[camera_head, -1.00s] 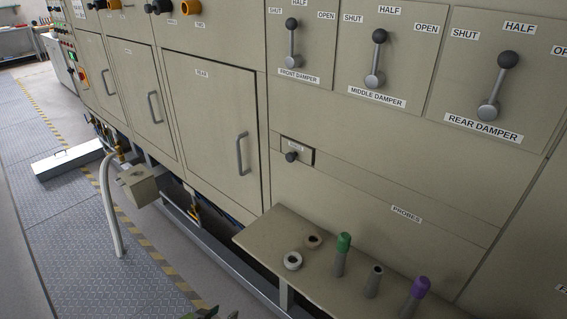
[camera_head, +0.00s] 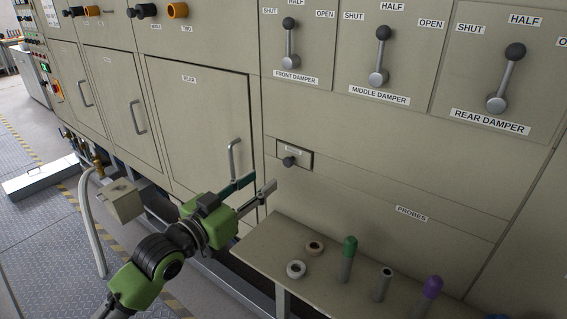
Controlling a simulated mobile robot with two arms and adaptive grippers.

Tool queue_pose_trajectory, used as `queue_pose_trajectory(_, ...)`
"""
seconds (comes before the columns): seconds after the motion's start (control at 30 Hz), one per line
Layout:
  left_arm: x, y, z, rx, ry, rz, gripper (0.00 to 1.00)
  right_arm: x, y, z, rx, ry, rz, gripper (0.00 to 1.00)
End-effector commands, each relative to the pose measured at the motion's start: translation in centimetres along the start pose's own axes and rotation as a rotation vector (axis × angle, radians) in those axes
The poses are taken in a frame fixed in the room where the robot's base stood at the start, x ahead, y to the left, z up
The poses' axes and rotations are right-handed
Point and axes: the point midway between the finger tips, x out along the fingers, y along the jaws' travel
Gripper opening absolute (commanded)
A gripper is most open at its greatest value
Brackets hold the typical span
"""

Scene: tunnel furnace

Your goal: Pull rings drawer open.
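The rings drawer is most likely the small drawer front (camera_head: 304,152) set in the beige furnace panel; its label is too small to read. It has a dark round knob (camera_head: 290,162) and looks closed, flush with the panel. My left gripper (camera_head: 262,183) has come up from the lower left. Its two fingers are spread apart with nothing between them. It is just left of and below the knob, in front of the edge of the rear door, and appears apart from the knob. My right gripper is not in view.
A shelf (camera_head: 262,246) juts out below the drawer, carrying two rings (camera_head: 296,269), a green-capped probe (camera_head: 348,262), an uncapped one (camera_head: 382,284) and a purple-capped one (camera_head: 430,290). The rear door handle (camera_head: 234,160) stands close behind my gripper. Damper levers (camera_head: 290,45) are above.

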Motion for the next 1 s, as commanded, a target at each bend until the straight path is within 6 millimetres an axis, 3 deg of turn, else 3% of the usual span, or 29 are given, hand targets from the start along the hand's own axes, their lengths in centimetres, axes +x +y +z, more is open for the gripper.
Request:
queue_pose_trajectory(0.3, 6.2, -0.1, -0.2, -0.001, 0.000, -0.001, 0.35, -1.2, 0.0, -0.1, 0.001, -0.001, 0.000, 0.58)
queue_pose_trajectory(0.5, 8.9, -0.1, -0.1, -0.001, -0.002, -0.002, 0.35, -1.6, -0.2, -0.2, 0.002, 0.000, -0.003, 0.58)
queue_pose_trajectory(0.7, 10.2, -0.1, 0.1, 0.000, -0.002, -0.001, 0.35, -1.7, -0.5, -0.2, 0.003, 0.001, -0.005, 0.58)
queue_pose_trajectory(1.0, 10.4, -0.1, 0.1, 0.000, -0.002, -0.002, 0.35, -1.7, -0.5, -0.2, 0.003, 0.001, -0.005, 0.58)
